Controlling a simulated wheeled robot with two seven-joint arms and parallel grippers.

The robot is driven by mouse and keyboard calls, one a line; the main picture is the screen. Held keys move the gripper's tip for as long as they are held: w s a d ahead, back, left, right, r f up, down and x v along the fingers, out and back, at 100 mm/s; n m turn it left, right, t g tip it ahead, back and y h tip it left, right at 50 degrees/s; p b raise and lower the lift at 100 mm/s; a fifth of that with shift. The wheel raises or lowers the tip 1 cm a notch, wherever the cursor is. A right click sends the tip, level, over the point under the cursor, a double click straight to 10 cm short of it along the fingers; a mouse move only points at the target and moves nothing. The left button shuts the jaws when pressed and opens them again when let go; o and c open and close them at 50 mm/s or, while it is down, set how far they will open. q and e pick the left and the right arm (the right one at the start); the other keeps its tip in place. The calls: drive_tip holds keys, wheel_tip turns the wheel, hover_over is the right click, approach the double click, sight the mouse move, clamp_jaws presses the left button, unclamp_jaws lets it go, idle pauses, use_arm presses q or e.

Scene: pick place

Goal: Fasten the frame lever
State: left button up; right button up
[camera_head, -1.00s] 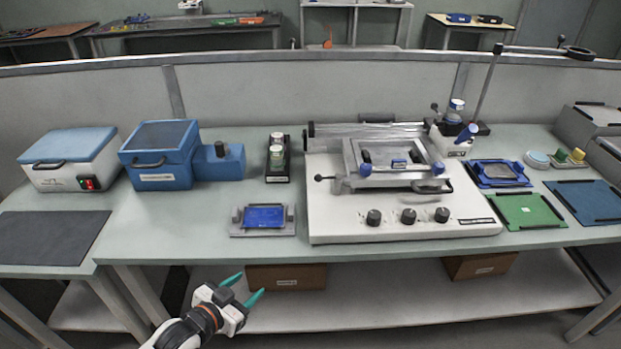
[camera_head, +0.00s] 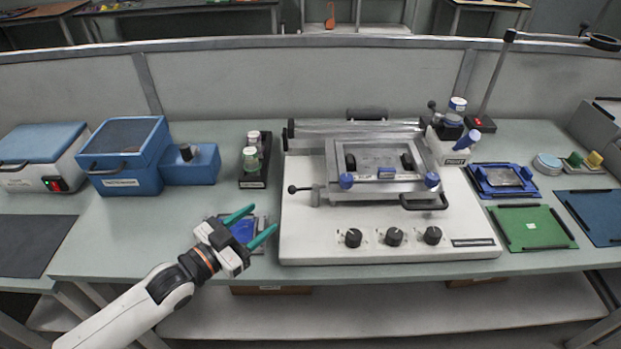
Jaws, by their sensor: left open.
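A white machine (camera_head: 390,241) with a metal frame (camera_head: 380,193) on top stands at the middle of the table. A small lever with a black ball knob (camera_head: 293,189) sticks out to the left from the frame's left side. My left gripper (camera_head: 264,219) is open and empty, with green fingers pointing up and right. It is left of the machine, below and left of the lever, apart from it. My right gripper is not in view.
A small holder with a blue plate (camera_head: 243,231) is partly hidden behind my left gripper. A black rack with small jars (camera_head: 252,171) and a blue box (camera_head: 125,160) stand behind it. A green mat (camera_head: 531,228) lies right of the machine.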

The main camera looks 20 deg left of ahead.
sight(294, 192)
use_arm(q)
drive_tip(key=shift+w+d, duration=0.15)
drive_tip(key=shift+w, duration=0.25)
drive_tip(key=shift+w+d+r, duration=0.1)
drive_tip(key=shift+w+r, duration=0.05)
drive_tip(key=x, duration=0.3)
drive_tip(key=shift+w+d+r, duration=0.1)
drive_tip(key=shift+w+r, duration=0.1)
drive_tip(key=shift+r, duration=0.05)
drive_tip(key=p+x, duration=0.1)
drive_tip(key=x, duration=0.4)
drive_tip(key=shift+w+d+f, duration=0.1)
drive_tip(key=shift+w+d, duration=0.1)
drive_tip(key=shift+w, duration=0.1)
drive_tip(key=shift+w+d, duration=0.3)
drive_tip(key=shift+w, duration=0.25)
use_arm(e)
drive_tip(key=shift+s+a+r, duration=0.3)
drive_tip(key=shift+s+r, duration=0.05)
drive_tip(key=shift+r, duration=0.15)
